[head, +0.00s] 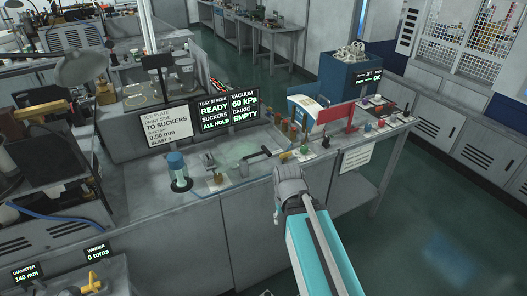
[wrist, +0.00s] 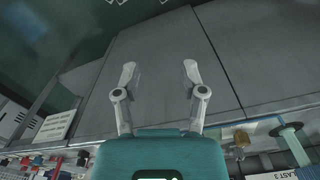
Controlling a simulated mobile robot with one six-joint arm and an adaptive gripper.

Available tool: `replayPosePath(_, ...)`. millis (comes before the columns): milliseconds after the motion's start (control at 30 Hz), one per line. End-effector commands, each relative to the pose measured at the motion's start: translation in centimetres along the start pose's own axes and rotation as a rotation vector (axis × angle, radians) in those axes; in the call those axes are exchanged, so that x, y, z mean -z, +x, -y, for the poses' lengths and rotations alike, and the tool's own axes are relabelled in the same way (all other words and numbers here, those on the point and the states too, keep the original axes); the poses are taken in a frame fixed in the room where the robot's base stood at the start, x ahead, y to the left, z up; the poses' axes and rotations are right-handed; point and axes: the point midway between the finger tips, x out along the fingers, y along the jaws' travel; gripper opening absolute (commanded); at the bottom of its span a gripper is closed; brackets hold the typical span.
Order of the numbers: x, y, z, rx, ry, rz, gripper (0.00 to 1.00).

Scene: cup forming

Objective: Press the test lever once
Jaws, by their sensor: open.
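A black-handled bar (head: 257,154) lies across the bench top, left of my arm's grey end; it looks like a lever, but I cannot be sure it is the test lever. The dark screen (head: 228,109) behind it reads TEST STROKE READY, VACUUM 60 kPa, SUCKERS ALL HOLD and GAUGE EMPTY. My gripper (wrist: 159,70) is open and empty in the wrist view, its two fingers spread before the grey cabinet fronts. In the head view the fingers cannot be made out. No lever is clear in the wrist view.
A blue-topped cylinder (head: 179,170) and a small brass fitting (head: 217,178) stand on the bench left of the bar. Several small coloured items and a red-and-white machine (head: 318,112) occupy the right side. The floor (head: 430,215) at right is clear.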

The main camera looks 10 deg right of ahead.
Motion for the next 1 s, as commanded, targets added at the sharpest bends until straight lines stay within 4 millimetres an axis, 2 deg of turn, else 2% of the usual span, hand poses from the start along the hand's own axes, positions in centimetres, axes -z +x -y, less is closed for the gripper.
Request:
replayPosePath(200,0.0,0.0,0.0,0.0,0.0,0.0,0.54)
replayPosePath(367,0.3,-0.2,0.0,0.006,-0.004,-0.006,0.24)
replayPosePath(500,1.8,-0.8,0.0,0.032,-0.02,-0.034,0.0)
replayPosePath(533,2.3,-1.1,0.1,0.04,-0.027,-0.045,0.0)
replayPosePath(667,5.2,-2.5,0.0,0.093,-0.061,-0.11,0.0)
replayPosePath(767,8.3,-4.0,-0.1,0.144,-0.095,-0.184,0.0)
replayPosePath(1000,17.0,-8.9,-1.5,0.254,-0.17,-0.422,0.0)
